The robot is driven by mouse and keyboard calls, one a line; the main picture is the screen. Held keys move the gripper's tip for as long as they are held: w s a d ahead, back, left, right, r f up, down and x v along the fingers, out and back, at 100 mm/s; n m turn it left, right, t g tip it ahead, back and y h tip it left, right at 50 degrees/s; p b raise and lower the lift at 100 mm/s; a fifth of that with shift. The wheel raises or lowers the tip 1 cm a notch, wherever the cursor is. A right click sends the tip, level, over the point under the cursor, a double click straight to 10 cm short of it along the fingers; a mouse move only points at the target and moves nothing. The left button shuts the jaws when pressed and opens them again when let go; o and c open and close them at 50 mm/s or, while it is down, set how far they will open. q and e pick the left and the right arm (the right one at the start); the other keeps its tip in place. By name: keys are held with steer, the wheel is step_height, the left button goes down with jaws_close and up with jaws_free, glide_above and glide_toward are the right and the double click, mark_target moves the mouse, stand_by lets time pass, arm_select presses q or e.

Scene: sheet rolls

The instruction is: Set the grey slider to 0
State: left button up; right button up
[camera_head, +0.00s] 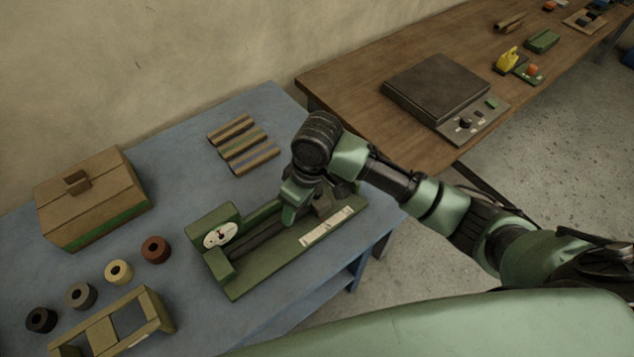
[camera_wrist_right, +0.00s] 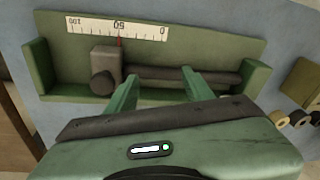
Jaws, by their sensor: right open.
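The grey slider (camera_wrist_right: 106,66) is a block with a round knob, sitting on a dark rail in a green fixture (camera_wrist_right: 40,66). Its red pointer stands at about 50 on the white scale (camera_wrist_right: 118,29), with 0 at the right in the wrist view. The fixture (camera_head: 262,267) lies on the blue table in the head view; the slider (camera_head: 322,204) is partly hidden by my arm. My right gripper (camera_wrist_right: 160,80) is open, its fingers over the rail on the 0 side of the slider, with nothing between them except rail. It also shows in the head view (camera_head: 297,208). My left gripper is out of view.
A dial (camera_head: 221,236) stands at the fixture's left end. Several coloured rolls (camera_head: 118,271), a wooden stand (camera_head: 150,309) and a box (camera_head: 95,205) are farther left. Striped bars (camera_head: 243,145) lie behind. A brown table (camera_head: 372,101) stands at right.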

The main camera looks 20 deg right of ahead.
mark_target(317, 198)
steer(key=w+d+r, duration=0.1)
steer(key=d+r, duration=0.1)
steer(key=w+d+r+h, duration=0.1)
steer(key=w+d+r, duration=0.1)
steer(key=w+d+r+h, duration=0.1)
steer(key=w+d+r, duration=0.1)
steer(key=shift+d+m+g, duration=0.15)
steer(key=shift+m+g, duration=0.15)
steer(key=shift+g, duration=0.1)
step_height(317, 198, down, 8)
steer(key=shift+r+p, duration=0.25)
steer(key=shift+p, duration=0.6)
jaws_close()
steer(key=shift+w+d+r, duration=0.1)
steer(key=shift+w+r, duration=0.05)
steer(key=shift+w, duration=0.1)
